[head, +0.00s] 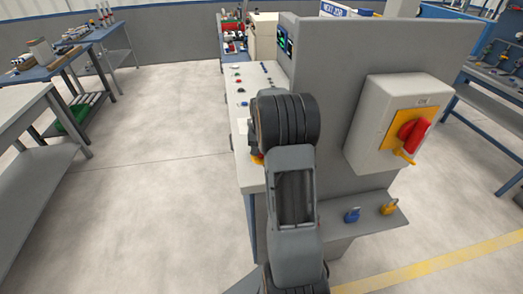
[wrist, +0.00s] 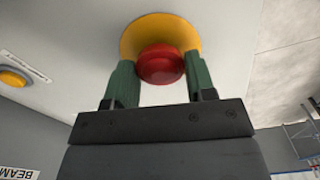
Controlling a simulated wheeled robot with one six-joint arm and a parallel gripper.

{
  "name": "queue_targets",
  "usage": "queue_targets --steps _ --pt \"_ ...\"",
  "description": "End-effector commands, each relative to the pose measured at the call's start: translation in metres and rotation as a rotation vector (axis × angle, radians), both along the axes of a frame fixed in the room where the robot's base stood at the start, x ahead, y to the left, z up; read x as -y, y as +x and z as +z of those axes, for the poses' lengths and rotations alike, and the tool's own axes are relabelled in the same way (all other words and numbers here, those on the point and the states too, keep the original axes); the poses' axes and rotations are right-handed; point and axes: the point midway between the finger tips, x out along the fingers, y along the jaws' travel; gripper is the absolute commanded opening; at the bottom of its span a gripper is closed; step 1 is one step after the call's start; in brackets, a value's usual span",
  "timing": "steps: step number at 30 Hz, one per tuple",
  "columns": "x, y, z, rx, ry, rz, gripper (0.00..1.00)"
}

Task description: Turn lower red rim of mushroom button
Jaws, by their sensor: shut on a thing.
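The red mushroom button (wrist: 161,64) sits on a round yellow base (wrist: 160,30) on the pale panel, in the upper middle of the wrist view. My gripper (wrist: 160,77) has its two green fingers on either side of the red rim and is shut on it. In the head view my arm hides the gripper and most of the button. Only a bit of orange-yellow (head: 257,159) shows beside the arm there.
A grey box with a red rotary switch (head: 412,133) is mounted on the upright panel to the right. Blue (head: 352,215) and yellow (head: 389,207) padlocks lie on a low shelf. Another yellow button (wrist: 13,78) is at the left in the wrist view. Open floor lies left.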

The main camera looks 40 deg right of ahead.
Motion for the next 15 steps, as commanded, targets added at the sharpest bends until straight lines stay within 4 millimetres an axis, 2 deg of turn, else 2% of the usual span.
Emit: queue_targets --steps 6,15 --pt "0.0 0.0002 0.0004 0.001 -0.001 -0.123 0.27" --pt "-0.0001 0.0 -0.0006 -0.001 0.001 -0.211 0.27"
